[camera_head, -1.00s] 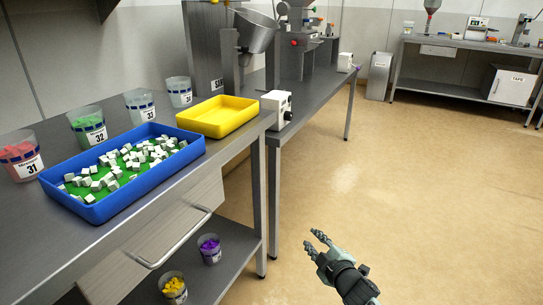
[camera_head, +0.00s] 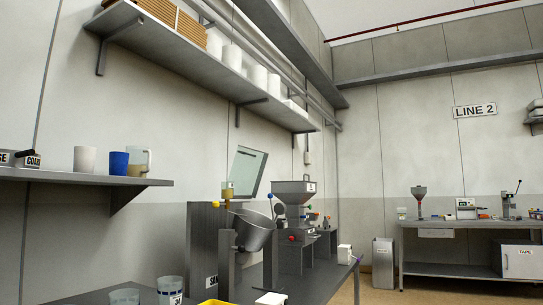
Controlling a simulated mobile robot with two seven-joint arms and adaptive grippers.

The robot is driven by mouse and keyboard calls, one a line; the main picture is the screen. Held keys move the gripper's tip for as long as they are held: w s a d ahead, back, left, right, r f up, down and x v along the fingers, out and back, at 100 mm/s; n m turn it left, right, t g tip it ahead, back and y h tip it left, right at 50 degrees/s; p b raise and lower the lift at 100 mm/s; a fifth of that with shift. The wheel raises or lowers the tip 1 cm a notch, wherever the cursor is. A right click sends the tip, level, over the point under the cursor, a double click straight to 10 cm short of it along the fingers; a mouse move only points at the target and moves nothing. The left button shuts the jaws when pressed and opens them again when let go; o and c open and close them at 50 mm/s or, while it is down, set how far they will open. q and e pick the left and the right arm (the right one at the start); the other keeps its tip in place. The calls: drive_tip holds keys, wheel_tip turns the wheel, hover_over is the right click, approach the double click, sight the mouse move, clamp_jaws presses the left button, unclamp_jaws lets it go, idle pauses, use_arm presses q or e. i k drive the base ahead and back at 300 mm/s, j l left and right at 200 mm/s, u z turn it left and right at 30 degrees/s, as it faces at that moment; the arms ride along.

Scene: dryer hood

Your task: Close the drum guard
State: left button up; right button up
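A tilted grey metal drum (camera_head: 253,232) sits on its stand on the bench at the middle of the view. A clear, dark-edged panel (camera_head: 248,172) stands raised and tilted above the drum, apart from its mouth; it looks like the drum guard in an open position. A yellow part (camera_head: 227,190) is beside the panel's lower left. The panel's hinge is too small to make out. Neither of my grippers is in view.
A hopper machine (camera_head: 294,195) stands right of the drum. A wall shelf with cups (camera_head: 127,182) is at the left, and a long high shelf (camera_head: 200,62) runs above. A grey bin (camera_head: 383,263) and a back table (camera_head: 470,223) are at the right.

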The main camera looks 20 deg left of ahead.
sight(246, 173)
drive_tip(key=i+z, duration=0.2)
drive_tip(key=i, duration=2.85)
